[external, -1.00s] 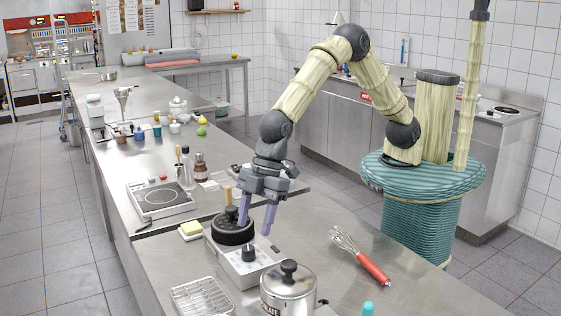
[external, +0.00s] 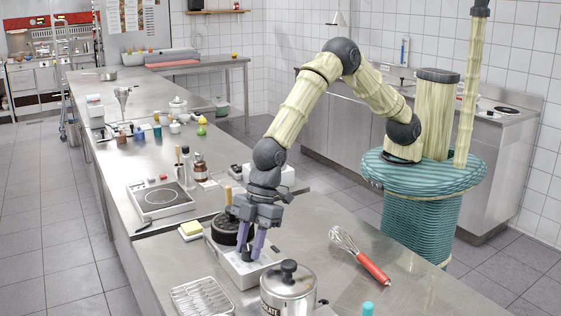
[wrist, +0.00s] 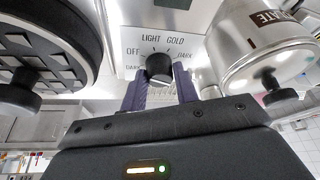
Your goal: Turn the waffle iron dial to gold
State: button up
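The waffle iron (external: 221,257) is a white box with a black round plate (external: 222,229) on the counter. Its black dial (wrist: 158,68) shows in the wrist view, with OFF, LIGHT, GOLD and DARK printed around it. Which mark the dial points at cannot be made out. My gripper (external: 250,257) is down at the front of the waffle iron and hides the dial in the external view. In the wrist view its two purple fingers stand on either side of the dial, open, with a narrow gap at the right; contact at the left cannot be told.
A steel lidded pot (external: 288,290) stands close to the right of the waffle iron. A wire rack (external: 202,298) lies in front, and a yellow block in a dish (external: 191,230) sits at the left. A red-handled whisk (external: 372,268) lies right, with bare counter around it.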

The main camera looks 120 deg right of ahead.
jog(key=shift+m, duration=0.3)
jog(key=m, duration=0.1)
jog(key=m+h, duration=0.1)
jog(key=m, duration=0.1)
jog(key=shift+a+t+h, duration=0.2)
jog(key=shift+t+h, duration=0.1)
jog(key=m+h, duration=0.1)
jog(key=m, duration=0.3)
jog(key=shift+a+r+m+h+p, duration=0.1)
jog(key=shift+m+h+p, duration=0.2)
jog(key=shift+m+h, duration=0.1)
jog(key=m, duration=0.2)
jog(key=m+g+h+p, duration=0.1)
jog(key=m, duration=0.1)
jog(key=shift+m+h, duration=0.3)
jog(key=m+g, duration=0.1)
jog(key=m, duration=0.1)
jog(key=m+p, duration=0.1)
jog(key=m, duration=0.1)
jog(key=shift+w+a+m+g+h, duration=0.1)
jog(key=shift+a+m+g+h, duration=0.05)
jog(key=shift+m+g+h, duration=0.25)
jog(key=o, duration=1)
